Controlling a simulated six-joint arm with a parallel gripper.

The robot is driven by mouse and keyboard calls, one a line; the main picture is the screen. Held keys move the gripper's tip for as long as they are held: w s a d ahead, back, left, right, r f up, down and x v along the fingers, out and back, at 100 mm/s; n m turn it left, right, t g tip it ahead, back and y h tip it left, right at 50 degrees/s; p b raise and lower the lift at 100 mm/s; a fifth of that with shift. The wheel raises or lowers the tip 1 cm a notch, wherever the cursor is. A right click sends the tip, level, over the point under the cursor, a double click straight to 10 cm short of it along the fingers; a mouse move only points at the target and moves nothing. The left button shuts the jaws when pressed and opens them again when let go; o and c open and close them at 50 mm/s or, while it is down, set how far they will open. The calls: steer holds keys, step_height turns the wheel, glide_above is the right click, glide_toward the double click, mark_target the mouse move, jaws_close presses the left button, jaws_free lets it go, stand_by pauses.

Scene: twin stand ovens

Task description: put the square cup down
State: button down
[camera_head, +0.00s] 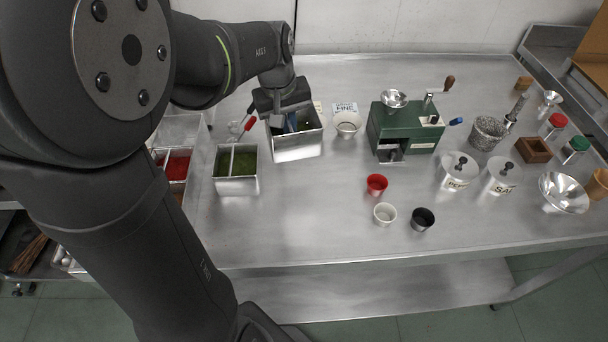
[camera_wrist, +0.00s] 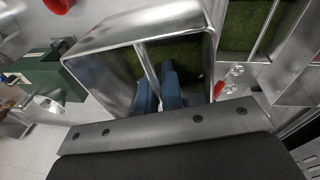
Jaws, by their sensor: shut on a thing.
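The square cup (camera_head: 297,147) is a shiny metal box with a thin divider and green contents, in the head view left of the green grinder. In the wrist view the square cup (camera_wrist: 108,75) fills the upper middle, slightly tilted in the picture. My gripper (camera_head: 289,122) reaches down into it from above. Its blue fingers (camera_wrist: 159,92) are shut on the divider, one on each side. The cup's underside is hidden, so I cannot tell whether it touches the table.
A similar metal box with green contents (camera_head: 237,186) stands close at the left, with a red-handled tool (camera_head: 246,127) near it. A white bowl (camera_head: 347,123) and the green grinder (camera_head: 400,132) stand at the right. The steel table (camera_head: 300,215) is clear in front.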

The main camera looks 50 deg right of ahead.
steer(key=s+d+f+m, duration=0.2)
steer(key=s+f, duration=0.1)
steer(key=s, duration=1)
steer(key=shift+w+d+f, duration=0.1)
steer(key=shift+w+f, duration=2.55)
steer(key=shift+w, duration=0.25)
steer(key=shift+w+d+f, duration=0.1)
steer(key=shift+w+f, duration=2.5)
steer(key=shift+w, duration=0.3)
steer(key=c, duration=1.9)
jaws_free()
steer(key=o, duration=0.3)
steer(key=shift+o, duration=0.2)
